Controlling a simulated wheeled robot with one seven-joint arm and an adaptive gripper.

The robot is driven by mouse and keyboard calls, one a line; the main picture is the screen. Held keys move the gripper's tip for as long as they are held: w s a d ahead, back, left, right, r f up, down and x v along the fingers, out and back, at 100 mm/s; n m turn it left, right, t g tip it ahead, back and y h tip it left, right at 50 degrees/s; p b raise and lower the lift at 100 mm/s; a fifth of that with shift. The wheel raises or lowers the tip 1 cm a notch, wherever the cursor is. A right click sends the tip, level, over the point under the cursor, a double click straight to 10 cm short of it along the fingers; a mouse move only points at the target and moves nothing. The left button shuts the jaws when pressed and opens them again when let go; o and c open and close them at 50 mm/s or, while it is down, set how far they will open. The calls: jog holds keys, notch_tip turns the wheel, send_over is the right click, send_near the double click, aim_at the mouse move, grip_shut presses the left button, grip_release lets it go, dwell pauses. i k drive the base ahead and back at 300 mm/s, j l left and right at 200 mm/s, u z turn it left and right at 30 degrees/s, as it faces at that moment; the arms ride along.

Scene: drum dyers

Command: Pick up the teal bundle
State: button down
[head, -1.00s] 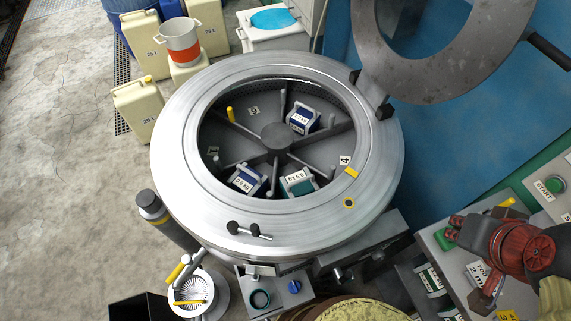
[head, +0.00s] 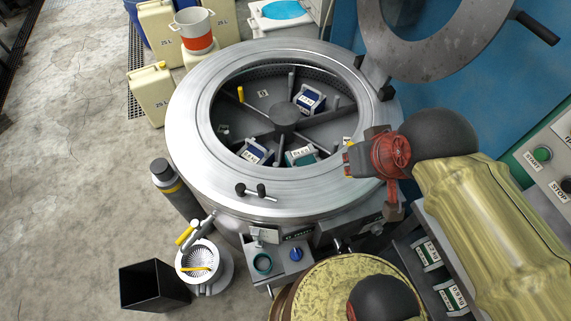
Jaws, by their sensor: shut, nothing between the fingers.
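The teal bundle (head: 301,157) is a small block with a white label on top. It sits low inside the round steel drum (head: 205,150), in a front compartment between two dark dividers. My red gripper (head: 358,160) is over the drum's right rim, to the right of the bundle and apart from it. It is shut and empty. The gripper covers part of the right rim; the bundle's lower sides are partly hidden by the near edge of the opening.
Two blue bundles (head: 257,152) (head: 308,99) lie in other compartments. A central hub (head: 285,117), dividers and upright pegs stand between them. The raised ring lid (head: 432,70) is behind at the right. Control boxes stand at the right.

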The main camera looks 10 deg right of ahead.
aim_at(303, 160)
jog(key=k+j+u, duration=0.2)
jog(key=j, duration=0.4)
jog(key=j+u, duration=0.2)
jog(key=j, duration=0.35)
jog(key=i+j+u, duration=0.15)
jog(key=j, duration=0.25)
